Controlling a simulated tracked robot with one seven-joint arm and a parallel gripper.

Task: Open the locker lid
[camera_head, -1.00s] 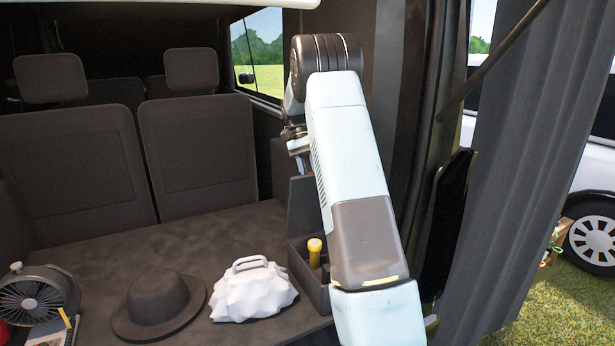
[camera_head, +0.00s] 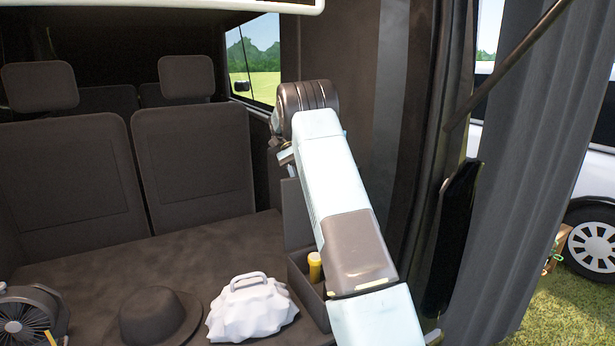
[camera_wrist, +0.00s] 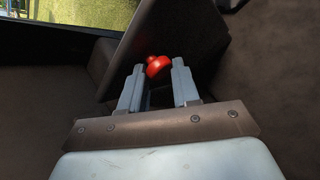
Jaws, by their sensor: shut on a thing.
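In the wrist view the locker lid (camera_wrist: 190,45) is a dark flat panel, tilted up at an angle, with a red knob (camera_wrist: 156,65) by its edge. My gripper (camera_wrist: 158,68) is shut on this knob, one grey finger on each side. In the head view an open-topped dark compartment (camera_head: 318,303) sits at the right side of the cargo floor, holding a yellow-capped thing (camera_head: 314,266). A dark upright panel (camera_head: 294,215) rises behind it; I cannot tell whether it is the lid. My arm hides the fingers and the knob there.
A white lumpy bag (camera_head: 250,310), a dark hat (camera_head: 153,318) and a fan (camera_head: 30,315) stand on the cargo floor. Seat backs (camera_head: 190,165) close off the far side. A grey curtain (camera_head: 520,200) hangs at the right. Floor behind the bag and hat is clear.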

